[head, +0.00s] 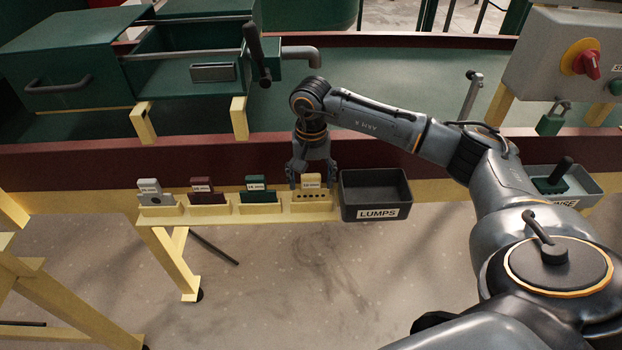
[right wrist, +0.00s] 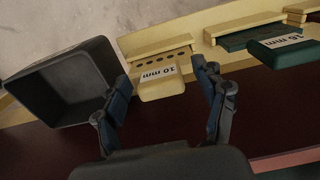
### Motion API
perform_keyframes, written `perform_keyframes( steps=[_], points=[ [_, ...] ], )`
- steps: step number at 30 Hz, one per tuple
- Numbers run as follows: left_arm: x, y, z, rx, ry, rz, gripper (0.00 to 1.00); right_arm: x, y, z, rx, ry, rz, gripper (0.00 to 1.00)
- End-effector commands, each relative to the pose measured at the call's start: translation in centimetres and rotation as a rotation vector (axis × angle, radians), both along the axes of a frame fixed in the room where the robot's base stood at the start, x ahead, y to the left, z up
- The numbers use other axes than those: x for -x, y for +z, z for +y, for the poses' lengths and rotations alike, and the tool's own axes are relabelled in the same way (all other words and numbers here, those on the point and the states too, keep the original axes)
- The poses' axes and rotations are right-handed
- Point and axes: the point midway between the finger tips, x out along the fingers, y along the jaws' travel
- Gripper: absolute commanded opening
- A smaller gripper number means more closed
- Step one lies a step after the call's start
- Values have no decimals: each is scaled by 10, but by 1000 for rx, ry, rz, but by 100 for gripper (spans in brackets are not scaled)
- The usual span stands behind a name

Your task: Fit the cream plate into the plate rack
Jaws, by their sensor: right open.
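The cream plate (head: 311,182), labelled 10 mm in the right wrist view (right wrist: 161,88), stands in the rightmost holder (head: 314,199) of a pale yellow ledge. My right gripper (head: 311,175) is open just above this plate, pointing down. In the right wrist view its fingertips (right wrist: 162,74) are on either side of the plate, with visible gaps; nothing is held. The lower part of the plate is hidden in the holder. My left gripper is not in view.
Green (head: 257,186), maroon (head: 203,187) and grey (head: 151,188) plates stand in holders to the left. A dark LUMPS bin (head: 376,192) is close on the right. A dark red beam (head: 90,165) runs behind. A green trough and pipe lie beyond it.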

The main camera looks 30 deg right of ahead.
Motion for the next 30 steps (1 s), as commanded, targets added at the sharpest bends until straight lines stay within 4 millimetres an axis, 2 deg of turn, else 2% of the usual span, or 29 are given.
perform_keyframes(
  steps=[5,12,18,23,30],
  points=[
    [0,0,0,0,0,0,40,-1,24,-1,0,-1,-6,71],
    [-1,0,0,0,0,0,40,-1,76,0,0,0,-6,71],
    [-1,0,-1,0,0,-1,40,-1,108,0,-1,0,-4,71],
    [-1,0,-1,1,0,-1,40,0,118,0,-1,-1,-3,71],
    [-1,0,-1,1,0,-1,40,0,119,0,0,-1,-1,71]
  ],
)
